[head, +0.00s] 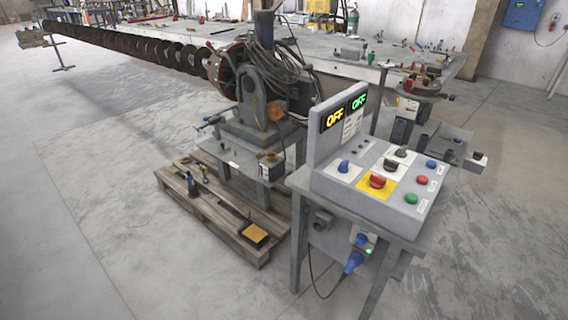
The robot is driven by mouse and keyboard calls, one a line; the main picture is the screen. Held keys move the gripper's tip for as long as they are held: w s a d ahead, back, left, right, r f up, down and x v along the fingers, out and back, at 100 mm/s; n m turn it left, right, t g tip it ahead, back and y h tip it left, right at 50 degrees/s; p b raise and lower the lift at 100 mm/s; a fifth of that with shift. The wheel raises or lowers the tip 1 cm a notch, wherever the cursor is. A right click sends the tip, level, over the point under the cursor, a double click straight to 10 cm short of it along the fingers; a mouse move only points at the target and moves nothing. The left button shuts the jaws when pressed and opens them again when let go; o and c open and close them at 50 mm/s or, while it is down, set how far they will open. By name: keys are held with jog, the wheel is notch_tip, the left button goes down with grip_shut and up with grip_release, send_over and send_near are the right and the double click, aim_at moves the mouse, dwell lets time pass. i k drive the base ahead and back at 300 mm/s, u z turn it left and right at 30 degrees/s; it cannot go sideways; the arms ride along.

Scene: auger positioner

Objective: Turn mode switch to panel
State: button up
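The control panel (345,192) is a grey sloped box on a metal stand at the right of centre in the head view. On it are a blue knob (344,166) on a white plate at the left, and dark knobs (391,164) on white plates towards the back. A red mushroom button (377,181) sits on a yellow plate at the front. I cannot read the labels, so I cannot tell which knob is the mode switch or where it points. Two displays on the upright back read OFF, one yellow (335,118), one green (359,101). My gripper is not in view.
Small blue, red (422,180) and green (411,198) buttons line the panel's right side. A wooden pallet (220,218) with the auger drive stands left of it; the long auger (130,47) runs to the back left. The floor in front and at right is clear.

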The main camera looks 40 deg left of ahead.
aim_at(343, 168)
jog(key=u, duration=1.25)
jog(key=i, duration=1)
